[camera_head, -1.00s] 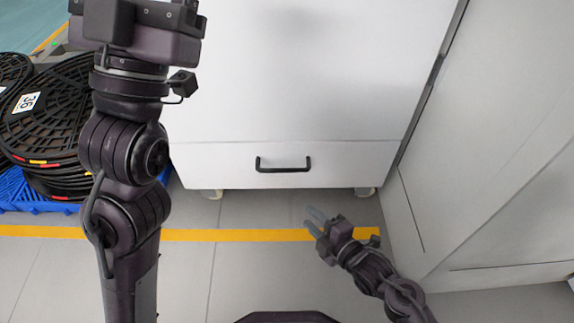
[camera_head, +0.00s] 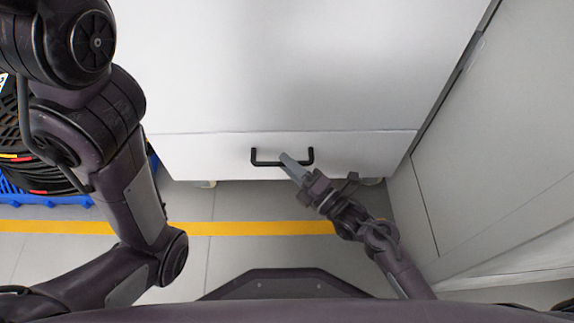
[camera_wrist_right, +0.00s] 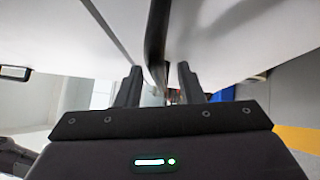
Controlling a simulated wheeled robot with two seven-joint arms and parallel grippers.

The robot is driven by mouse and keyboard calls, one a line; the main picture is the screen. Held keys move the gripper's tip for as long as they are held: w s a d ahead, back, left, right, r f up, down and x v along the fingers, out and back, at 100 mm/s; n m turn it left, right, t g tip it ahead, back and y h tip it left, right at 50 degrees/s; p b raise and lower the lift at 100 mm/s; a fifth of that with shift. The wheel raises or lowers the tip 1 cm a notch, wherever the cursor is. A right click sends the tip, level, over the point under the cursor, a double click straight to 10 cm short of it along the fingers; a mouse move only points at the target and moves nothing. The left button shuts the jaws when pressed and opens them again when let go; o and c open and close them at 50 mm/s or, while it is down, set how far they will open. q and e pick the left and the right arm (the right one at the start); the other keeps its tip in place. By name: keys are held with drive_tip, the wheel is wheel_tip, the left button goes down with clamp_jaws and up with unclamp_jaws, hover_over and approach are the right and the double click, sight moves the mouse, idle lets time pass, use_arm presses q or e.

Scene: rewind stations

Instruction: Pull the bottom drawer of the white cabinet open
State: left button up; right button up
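The white cabinet (camera_head: 290,60) fills the upper middle of the head view. Its bottom drawer (camera_head: 210,150) looks shut, its front in line with the cabinet face. A black bar handle (camera_head: 258,160) is on the drawer front. My right gripper (camera_head: 287,162) is at the handle, its fingertips over the bar's right half. In the right wrist view, the handle (camera_wrist_right: 157,45) runs between the two separated fingers (camera_wrist_right: 160,82), with a gap showing on each side. My left gripper is out of view; only its arm shows at the left.
A blue pallet with black reels (camera_head: 45,175) stands at the left, partly behind my left arm. A grey-white panel (camera_head: 500,150) stands close on the right. A yellow floor line (camera_head: 240,228) crosses the tiled floor before the cabinet.

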drive_tip(key=shift+w+a, duration=0.35)
drive_tip(key=shift+r, duration=0.1)
drive_tip(key=shift+c, duration=0.4)
clamp_jaws()
drive_tip(key=shift+s, duration=0.1)
